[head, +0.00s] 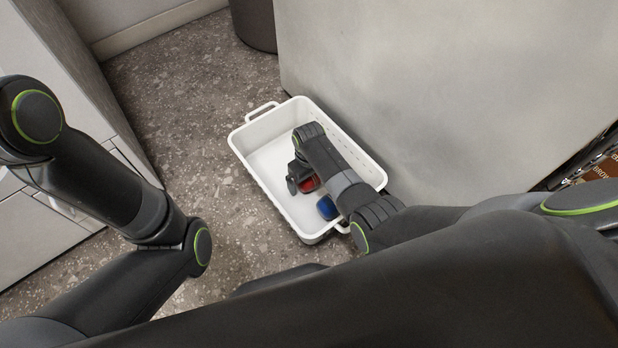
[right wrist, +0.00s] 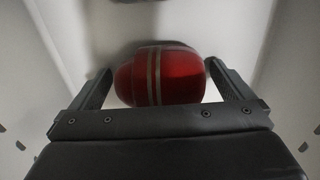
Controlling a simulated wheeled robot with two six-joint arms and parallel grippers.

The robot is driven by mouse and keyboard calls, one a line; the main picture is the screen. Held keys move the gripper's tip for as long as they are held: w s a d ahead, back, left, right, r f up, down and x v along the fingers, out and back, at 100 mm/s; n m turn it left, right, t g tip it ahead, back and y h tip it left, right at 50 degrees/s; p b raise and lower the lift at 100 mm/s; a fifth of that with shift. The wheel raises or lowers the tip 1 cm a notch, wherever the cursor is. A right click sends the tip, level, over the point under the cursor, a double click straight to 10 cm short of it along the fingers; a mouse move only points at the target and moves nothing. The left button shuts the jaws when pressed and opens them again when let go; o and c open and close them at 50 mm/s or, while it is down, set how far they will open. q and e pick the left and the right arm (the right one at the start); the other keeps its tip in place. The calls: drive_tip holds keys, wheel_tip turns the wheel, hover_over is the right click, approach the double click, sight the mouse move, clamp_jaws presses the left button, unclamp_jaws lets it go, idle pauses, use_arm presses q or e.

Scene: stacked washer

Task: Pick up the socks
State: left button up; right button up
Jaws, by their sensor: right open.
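A red pair of socks (head: 308,183) with grey stripes lies in the white basket (head: 262,178). In the right wrist view the red socks (right wrist: 163,76) sit between the two fingers of my right gripper (right wrist: 160,85). This gripper is open, with a finger on each side of the socks; I cannot tell whether either finger touches them. In the head view my right gripper (head: 302,183) reaches down inside the basket and hides part of the red socks. A blue pair of socks (head: 327,208) lies near the basket's front end, next to my right arm. My left gripper is out of view.
The basket stands on a speckled floor (head: 190,90), close against a large pale panel (head: 460,80) on its right. Pale cabinets (head: 40,235) stand at the left. A dark round bin (head: 254,24) is at the back. The floor left of the basket is free.

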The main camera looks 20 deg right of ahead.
drive_tip(key=shift+c, duration=0.3)
drive_tip(key=c, duration=0.9)
drive_tip(key=shift+r, duration=0.15)
drive_tip(key=shift+c, duration=0.2)
